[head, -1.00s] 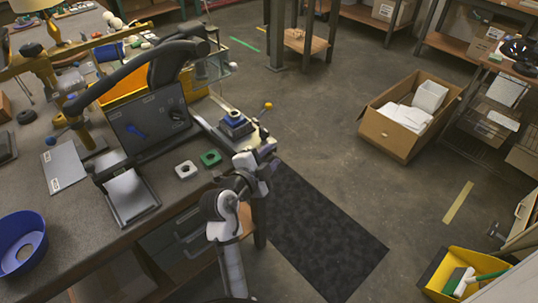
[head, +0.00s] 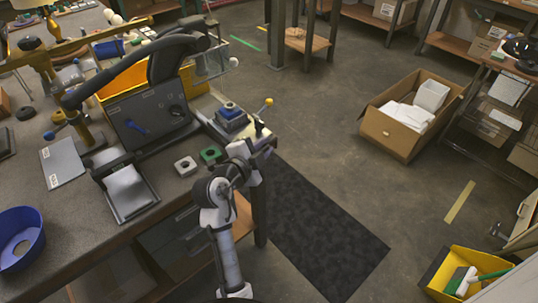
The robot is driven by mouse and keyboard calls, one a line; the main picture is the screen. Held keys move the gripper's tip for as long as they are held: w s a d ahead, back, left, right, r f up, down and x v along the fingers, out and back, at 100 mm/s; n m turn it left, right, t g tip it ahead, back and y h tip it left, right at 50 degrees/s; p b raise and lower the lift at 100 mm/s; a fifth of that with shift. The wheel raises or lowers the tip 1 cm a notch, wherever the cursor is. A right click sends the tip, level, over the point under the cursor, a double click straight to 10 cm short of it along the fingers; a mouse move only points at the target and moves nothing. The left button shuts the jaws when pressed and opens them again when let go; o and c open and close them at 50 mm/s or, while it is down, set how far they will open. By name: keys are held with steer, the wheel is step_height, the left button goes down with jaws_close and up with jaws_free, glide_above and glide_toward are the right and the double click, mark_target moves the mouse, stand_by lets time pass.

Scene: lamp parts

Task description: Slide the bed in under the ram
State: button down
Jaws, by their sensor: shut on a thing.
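The bed (head: 232,122) looks to be the low slide at the bench's right edge, bearing a grey block with a blue top (head: 230,109). The machine with a dark upright panel (head: 148,112) and a thick black curved arm stands to its left. I cannot make out the ram clearly; it may be hidden behind the arm. My gripper (head: 262,131) is at the near right end of the bed, shut on what appears to be its end part. The fingertips are small and dark, so the exact grip is hard to see.
A white square piece (head: 185,166) and a green one (head: 211,155) lie on the bench just left of my arm. An orange ball-ended lever (head: 268,101) rises beside the bed. A blue bowl (head: 20,240) sits at the bench's near left.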

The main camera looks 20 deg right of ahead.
steer(key=shift+w+a+f, duration=0.2)
steer(key=shift+w, duration=0.2)
steer(key=shift+w+a+f, duration=0.15)
steer(key=shift+w+f, duration=0.05)
steer(key=shift+w, duration=0.15)
steer(key=c, duration=1.5)
jaws_free()
steer(key=shift+r, duration=0.1)
steer(key=b+v, duration=0.3)
steer(key=v, duration=1)
steer(key=shift+s+a+r+b, duration=0.2)
steer(key=shift+a+b, duration=0.1)
steer(key=shift+b, duration=0.1)
